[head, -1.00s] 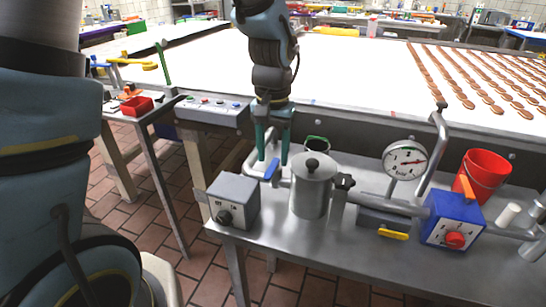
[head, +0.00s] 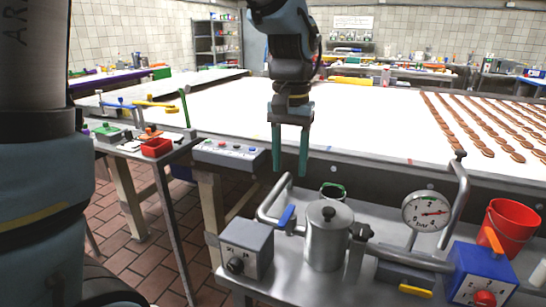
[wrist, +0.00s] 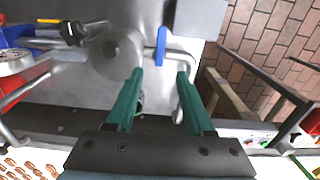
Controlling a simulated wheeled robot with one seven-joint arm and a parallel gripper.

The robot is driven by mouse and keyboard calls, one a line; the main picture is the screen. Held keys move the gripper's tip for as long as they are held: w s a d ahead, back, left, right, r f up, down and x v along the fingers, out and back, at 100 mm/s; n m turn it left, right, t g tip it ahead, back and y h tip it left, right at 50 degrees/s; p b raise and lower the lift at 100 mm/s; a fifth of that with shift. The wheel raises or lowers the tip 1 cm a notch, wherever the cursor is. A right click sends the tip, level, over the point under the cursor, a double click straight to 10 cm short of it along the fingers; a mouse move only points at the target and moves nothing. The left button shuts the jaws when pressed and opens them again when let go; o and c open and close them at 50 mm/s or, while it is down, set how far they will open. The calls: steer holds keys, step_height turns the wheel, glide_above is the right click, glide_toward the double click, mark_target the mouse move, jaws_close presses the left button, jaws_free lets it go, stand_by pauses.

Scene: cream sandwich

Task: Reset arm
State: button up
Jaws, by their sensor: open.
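My gripper (head: 290,170) hangs pointing down in the head view, with its green fingers apart and nothing between them. It is above the back left part of the metal machine table (head: 300,285), near the edge of the white conveyor. In the wrist view my gripper (wrist: 160,75) is also open and empty. A bent pipe with a blue lever (head: 287,215) lies below and near the fingers; in the wrist view the blue lever (wrist: 161,46) shows beyond the fingertips. A metal canister (head: 326,240) stands just right of the pipe.
A grey box with a knob (head: 246,247), a pressure gauge (head: 427,212), a blue box with a red knob (head: 482,275) and a red bucket (head: 508,226) crowd the table. The white conveyor (head: 370,120) carries rows of brown biscuits (head: 475,112). A control panel (head: 228,152) sits left.

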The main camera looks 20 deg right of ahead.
steer(key=w+a+f+n, duration=0.1)
steer(key=a+f+n, duration=0.1)
steer(key=a, duration=0.7)
steer(key=w+a+f+n+t, duration=0.1)
steer(key=w+a+f+n, duration=0.1)
steer(key=a, duration=0.8)
steer(key=w+a+f+n, duration=0.1)
steer(key=a+f+n, duration=0.2)
steer(key=a, duration=0.6)
steer(key=shift+w+a+f+t, duration=0.25)
steer(key=shift+w+f+t, duration=0.1)
steer(key=shift+f, duration=0.45)
